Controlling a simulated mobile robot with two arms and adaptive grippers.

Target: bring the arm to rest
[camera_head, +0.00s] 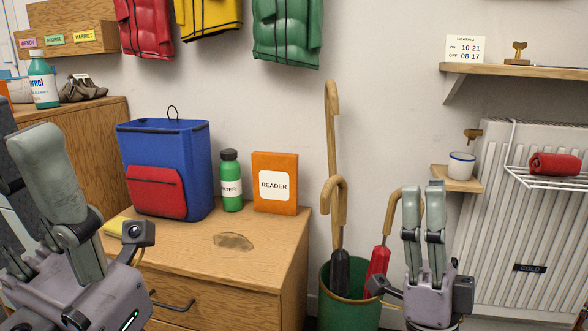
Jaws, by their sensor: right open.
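My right gripper (424,192) is at the lower right, pointing up, in front of the radiator and just right of the umbrella stand. Its two grey fingers stand apart with nothing between them. It overlaps the view of the umbrella handles behind it; I cannot tell the distance between them. My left gripper (30,150) is large and close at the left edge, partly cut off by the frame. Its fingers overlap in the view, so its opening is unclear. I see nothing held in it.
A wooden cabinet (270,262) carries a blue backpack (170,145), a green bottle (231,185) and an orange reader (275,205). A green stand (345,308) holds umbrellas. A radiator (520,225) has a wire rack with a red roll (554,164). A small shelf (458,183) holds a mug (461,165).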

